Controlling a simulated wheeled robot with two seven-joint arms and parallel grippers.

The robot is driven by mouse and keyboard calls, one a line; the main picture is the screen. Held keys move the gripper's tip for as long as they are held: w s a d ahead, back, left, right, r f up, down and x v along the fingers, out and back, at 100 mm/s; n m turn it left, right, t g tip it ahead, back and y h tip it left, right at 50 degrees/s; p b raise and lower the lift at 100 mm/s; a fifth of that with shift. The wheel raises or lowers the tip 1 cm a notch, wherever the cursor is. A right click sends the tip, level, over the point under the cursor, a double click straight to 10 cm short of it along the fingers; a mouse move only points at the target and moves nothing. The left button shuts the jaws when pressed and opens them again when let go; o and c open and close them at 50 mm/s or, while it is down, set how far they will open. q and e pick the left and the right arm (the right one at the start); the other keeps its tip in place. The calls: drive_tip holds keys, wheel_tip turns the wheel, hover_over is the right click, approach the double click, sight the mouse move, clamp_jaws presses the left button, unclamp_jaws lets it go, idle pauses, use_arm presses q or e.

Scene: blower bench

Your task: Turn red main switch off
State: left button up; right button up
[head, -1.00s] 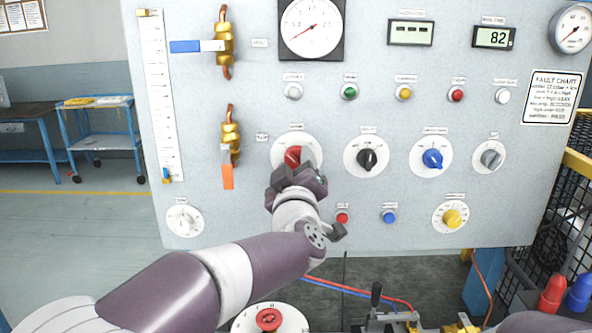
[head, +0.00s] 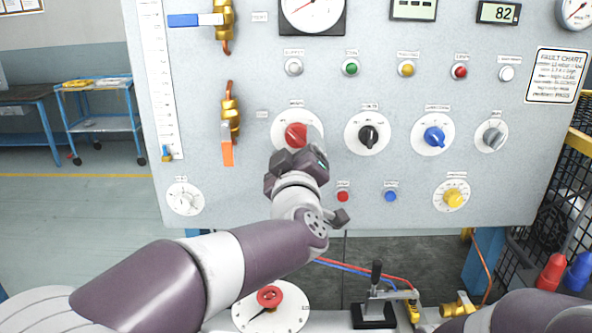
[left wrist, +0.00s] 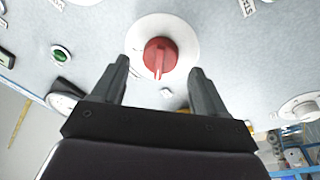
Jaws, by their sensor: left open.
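The red main switch (head: 296,135) is a red rotary knob on a round white plate on the grey panel, left of the black knob. In the left wrist view the red knob (left wrist: 160,57) shows whole, with its handle ridge pointing toward my gripper. My left gripper (head: 299,160) is just below and in front of the knob in the head view. In the left wrist view its two fingers (left wrist: 160,80) are apart, one on each side of the knob's lower end, with nothing between them gripped. My right gripper is not in view; only part of that arm shows at the lower right.
To the right on the panel are a black knob (head: 368,137), a blue knob (head: 434,136) and a grey knob (head: 493,137). A red button (head: 343,196) and a blue button (head: 390,196) sit below. An orange-handled valve (head: 228,145) is on the left.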

use_arm(q)
drive_tip(key=s+f+b, duration=0.1)
drive_tip(key=s, duration=0.9)
drive_tip(key=shift+f, duration=0.15)
drive_tip(key=shift+s, duration=0.1)
